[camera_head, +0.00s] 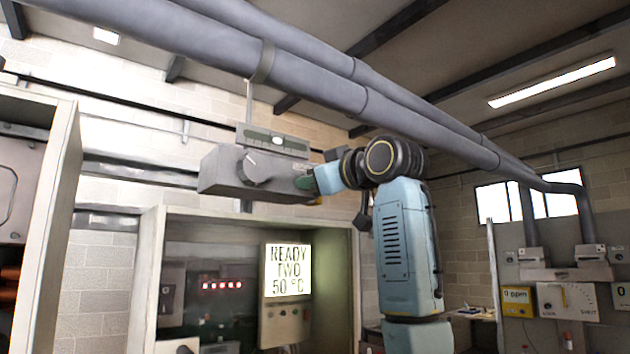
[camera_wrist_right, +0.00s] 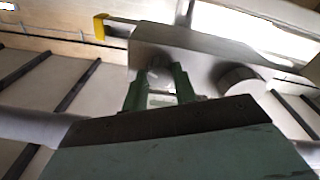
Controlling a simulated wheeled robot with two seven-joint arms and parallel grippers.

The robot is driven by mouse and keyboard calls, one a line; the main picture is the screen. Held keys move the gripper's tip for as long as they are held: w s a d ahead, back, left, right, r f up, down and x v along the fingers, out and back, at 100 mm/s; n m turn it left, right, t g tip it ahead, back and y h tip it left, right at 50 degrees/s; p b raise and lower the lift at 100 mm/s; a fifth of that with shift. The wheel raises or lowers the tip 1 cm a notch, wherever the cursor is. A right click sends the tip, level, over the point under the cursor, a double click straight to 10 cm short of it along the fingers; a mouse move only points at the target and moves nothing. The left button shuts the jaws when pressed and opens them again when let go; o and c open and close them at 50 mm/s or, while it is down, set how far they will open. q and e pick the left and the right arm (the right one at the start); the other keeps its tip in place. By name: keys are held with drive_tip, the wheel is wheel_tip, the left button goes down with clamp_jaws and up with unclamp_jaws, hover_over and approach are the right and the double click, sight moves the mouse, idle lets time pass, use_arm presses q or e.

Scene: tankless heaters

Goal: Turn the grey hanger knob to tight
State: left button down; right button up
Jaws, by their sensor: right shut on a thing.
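A grey hanger box (camera_head: 218,172) hangs below the overhead pipes in the head view. A large round grey knob (camera_head: 257,167) with a bar stands on its front; a similar round knob shows in the right wrist view (camera_wrist_right: 241,78). My right gripper (camera_head: 308,184) is at the box's right end. In the right wrist view its green fingers are shut on a smaller grey knob (camera_wrist_right: 160,73) on the box. The fingers partly hide that knob, and I cannot read its setting. My left gripper is not in view.
A scale plate (camera_head: 276,141) with a light pointer sits on top of the box. Thick grey pipes (camera_head: 320,88) run overhead. Below is an open cabinet (camera_head: 152,265) with a lit display (camera_head: 287,270). A panel with a LOOK/SHUT dial (camera_head: 567,301) stands at right.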

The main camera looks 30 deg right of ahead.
drive_tip(key=shift+w+f, duration=0.1)
idle(0.4)
drive_tip(key=o, duration=1)
drive_tip(key=shift+c, duration=0.2)
drive_tip(key=s+b, duration=0.5)
drive_tip(key=s, duration=0.8)
drive_tip(key=shift+s+d+f, duration=0.25)
drive_tip(key=shift+d+f, duration=0.2)
